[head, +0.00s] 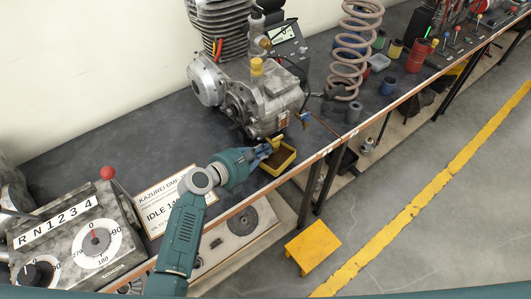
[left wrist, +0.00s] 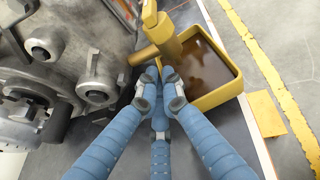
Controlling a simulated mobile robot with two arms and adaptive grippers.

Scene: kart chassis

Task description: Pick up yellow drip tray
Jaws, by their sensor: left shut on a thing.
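The yellow drip tray (head: 291,157) is at the bench's front edge, beside the engine (head: 262,105). It is a rectangular pan with dark brown contents, and it shows in the left wrist view (left wrist: 224,93) right of the fingers. My left gripper (head: 269,149) reaches it from the left. In the left wrist view my blue fingers (left wrist: 160,84) are closed at the tray's near left side, with a yellow part between the tips. A yellow upright piece with a crossbar (left wrist: 155,35) stands just beyond them. I cannot tell if the tray touches the bench. My right gripper is not in view.
The dark workbench (head: 120,140) holds a coil spring (head: 357,50), several small cans, a red barrel (head: 418,55), a white sign (head: 165,200) and a gear-shift box (head: 75,240). The engine is close left of the fingers. A yellow step stool (head: 312,245) stands on the floor.

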